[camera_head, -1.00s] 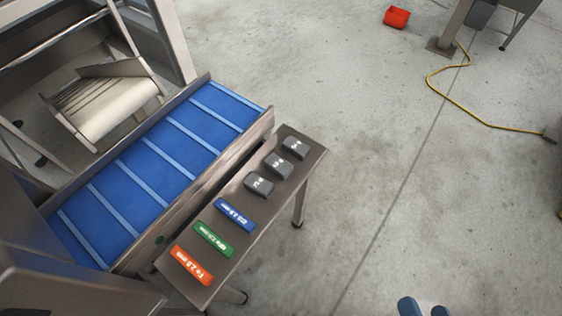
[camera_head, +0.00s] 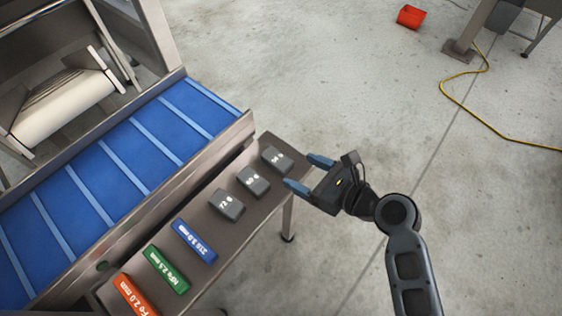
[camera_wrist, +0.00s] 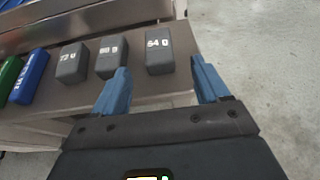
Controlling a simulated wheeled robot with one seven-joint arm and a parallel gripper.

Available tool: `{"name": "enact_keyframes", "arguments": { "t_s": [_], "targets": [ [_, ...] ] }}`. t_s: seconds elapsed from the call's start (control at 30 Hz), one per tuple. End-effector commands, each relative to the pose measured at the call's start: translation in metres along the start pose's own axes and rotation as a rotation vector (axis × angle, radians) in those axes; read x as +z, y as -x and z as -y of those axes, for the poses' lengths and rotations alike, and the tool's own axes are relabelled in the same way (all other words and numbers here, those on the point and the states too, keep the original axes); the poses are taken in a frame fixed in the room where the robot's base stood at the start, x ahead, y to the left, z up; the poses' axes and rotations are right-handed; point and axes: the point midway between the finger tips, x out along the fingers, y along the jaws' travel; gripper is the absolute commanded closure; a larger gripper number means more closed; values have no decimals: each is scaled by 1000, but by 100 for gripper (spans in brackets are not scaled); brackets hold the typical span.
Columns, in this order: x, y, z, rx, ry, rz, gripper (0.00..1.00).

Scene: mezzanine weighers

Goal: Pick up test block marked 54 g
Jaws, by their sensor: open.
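The test block marked 54 g (camera_wrist: 159,52) is a dark grey block with white writing, standing on the bench. In the head view it is the farthest of three grey blocks (camera_head: 277,160), near the bench's far end. My gripper (camera_head: 308,173) is open and empty, beside that end of the bench, its blue fingers pointing at the block. In the wrist view the block lies ahead, between the lines of the two open fingers (camera_wrist: 160,88), apart from both.
Two similar grey blocks stand beside it, one marked 72 (camera_wrist: 73,63) and a middle one (camera_wrist: 111,57). Blue (camera_head: 195,241), green (camera_head: 167,270) and orange (camera_head: 138,295) bars lie farther along the narrow bench (camera_head: 222,256). A blue conveyor (camera_head: 100,170) runs alongside.

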Motion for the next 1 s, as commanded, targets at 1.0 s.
{"name": "enact_keyframes", "arguments": {
  "t_s": [1.0],
  "targets": [
    [2,-78,-1,5,-12,3,31]
  ]
}}
